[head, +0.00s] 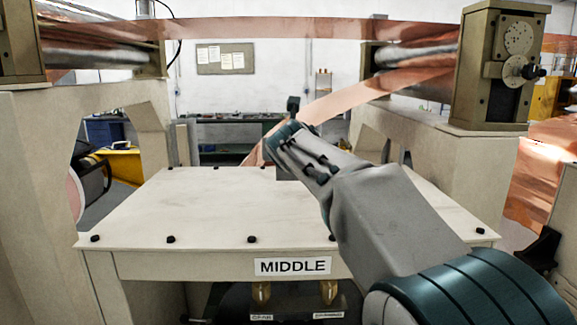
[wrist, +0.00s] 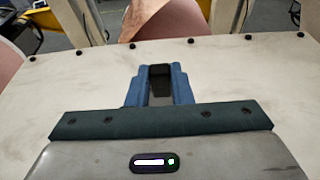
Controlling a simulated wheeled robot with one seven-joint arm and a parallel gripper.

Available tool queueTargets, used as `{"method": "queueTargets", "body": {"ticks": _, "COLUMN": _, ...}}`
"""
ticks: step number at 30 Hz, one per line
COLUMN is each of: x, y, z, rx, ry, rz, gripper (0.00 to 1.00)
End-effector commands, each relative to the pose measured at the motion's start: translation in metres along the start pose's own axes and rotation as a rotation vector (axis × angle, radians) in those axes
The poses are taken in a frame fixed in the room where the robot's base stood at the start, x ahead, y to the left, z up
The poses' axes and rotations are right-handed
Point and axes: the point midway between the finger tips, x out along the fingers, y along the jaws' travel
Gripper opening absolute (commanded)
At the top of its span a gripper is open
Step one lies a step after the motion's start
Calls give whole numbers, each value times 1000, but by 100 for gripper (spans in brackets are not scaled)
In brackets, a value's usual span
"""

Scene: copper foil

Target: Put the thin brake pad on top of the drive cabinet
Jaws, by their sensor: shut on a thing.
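My gripper (wrist: 160,78) shows in the wrist view with its blue fingers shut on a small dark piece, which I take to be the thin brake pad (wrist: 160,71). The fingers hide most of the piece. Below them is a broad pale flat top with dark bolts along its edge. In the head view this pale top (head: 180,205) belongs to a cabinet-like body labelled MIDDLE; I cannot tell whether it is the drive cabinet. My arm reaches over it and hides most of the gripper there. I cannot judge the gap between the pad and the top.
Copper foil (head: 345,98) slants down behind my arm, and more foil runs across overhead. Pale uprights stand on both sides; a beige roller housing (head: 493,65) tops the right one. The left part of the pale top is clear. A workbench (head: 225,135) stands far back.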

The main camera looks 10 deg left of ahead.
Motion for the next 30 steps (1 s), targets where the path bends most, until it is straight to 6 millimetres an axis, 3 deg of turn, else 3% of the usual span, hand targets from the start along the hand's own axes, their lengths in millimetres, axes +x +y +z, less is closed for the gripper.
{"method": "queueTargets", "body": {"ticks": 6, "x": 8, "y": 1, "z": -28, "rx": -1, "ry": 1, "rz": 2, "gripper": 0}}
{"method": "queueTargets", "body": {"ticks": 19, "x": 10, "y": -1, "z": -34, "rx": 1, "ry": 0, "rz": 0, "gripper": 0}}
{"method": "queueTargets", "body": {"ticks": 20, "x": 10, "y": -1, "z": -34, "rx": 0, "ry": 1, "rz": -1, "gripper": 22}}
{"method": "queueTargets", "body": {"ticks": 22, "x": 10, "y": -1, "z": -33, "rx": 0, "ry": 1, "rz": 0, "gripper": 41}}
{"method": "queueTargets", "body": {"ticks": 30, "x": 10, "y": -1, "z": -33, "rx": 0, "ry": 1, "rz": 0, "gripper": 41}}
